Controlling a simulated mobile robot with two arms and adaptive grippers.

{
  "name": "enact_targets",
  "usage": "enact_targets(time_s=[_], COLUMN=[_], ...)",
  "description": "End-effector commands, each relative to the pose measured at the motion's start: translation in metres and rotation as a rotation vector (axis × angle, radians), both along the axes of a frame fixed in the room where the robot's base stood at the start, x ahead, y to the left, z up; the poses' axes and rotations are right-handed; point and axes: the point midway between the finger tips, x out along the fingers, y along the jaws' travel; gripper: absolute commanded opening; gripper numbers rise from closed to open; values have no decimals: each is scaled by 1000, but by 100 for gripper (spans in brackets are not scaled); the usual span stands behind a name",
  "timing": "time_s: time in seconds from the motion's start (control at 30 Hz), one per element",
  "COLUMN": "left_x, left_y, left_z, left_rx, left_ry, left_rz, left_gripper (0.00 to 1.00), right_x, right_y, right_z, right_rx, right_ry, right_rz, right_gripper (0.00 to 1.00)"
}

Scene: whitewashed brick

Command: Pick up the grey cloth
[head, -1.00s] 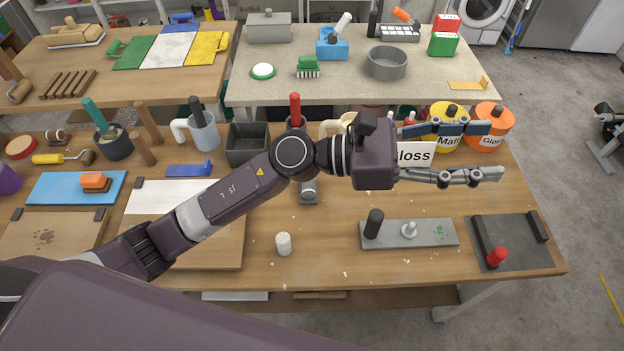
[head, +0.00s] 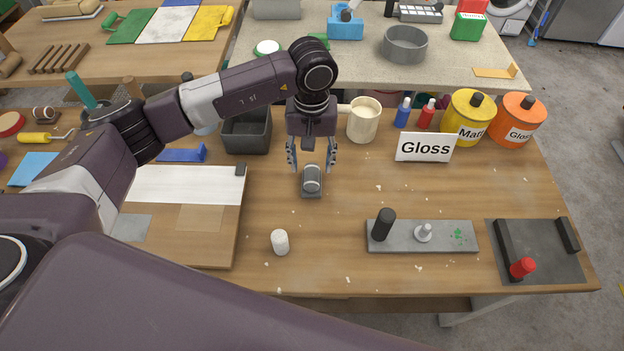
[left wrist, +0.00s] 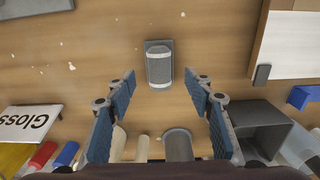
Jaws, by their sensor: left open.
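The grey cloth (head: 311,179) looks like a small rolled bundle with pale bands at its ends. It lies on a small dark grey base on the wooden bench. It also shows in the left wrist view (left wrist: 159,67), upper centre, just beyond the fingertips. My left gripper (head: 312,167) points down over the cloth, open and empty, with one finger on each side of it in the picture. In the left wrist view the open fingers (left wrist: 159,78) frame the space just before the cloth. I cannot tell the exact height gap. My right gripper is not in view.
Behind the cloth stand a dark grey bin (head: 247,133) and a cream mug (head: 364,120). A "Gloss" sign (head: 425,147) is to the right. A white cylinder (head: 280,242) stands in front, and a grey plate (head: 460,236) lies front right. Bench around the cloth is clear.

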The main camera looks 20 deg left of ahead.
Motion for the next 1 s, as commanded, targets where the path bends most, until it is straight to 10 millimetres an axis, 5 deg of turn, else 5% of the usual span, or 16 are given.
enact_targets(time_s=[0.4,0.67,1.0], left_x=[-1,0,0], left_y=[-1,-1,-1], left_z=[-52,-57,-56], left_rx=[-3,-3,-3], left_ry=[2,0,0], left_rz=[0,0,1], left_gripper=[48,48,13], right_x=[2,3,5], right_y=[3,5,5], right_z=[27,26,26], right_rx=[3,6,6], right_ry=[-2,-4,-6], right_rz=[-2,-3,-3], right_gripper=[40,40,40])
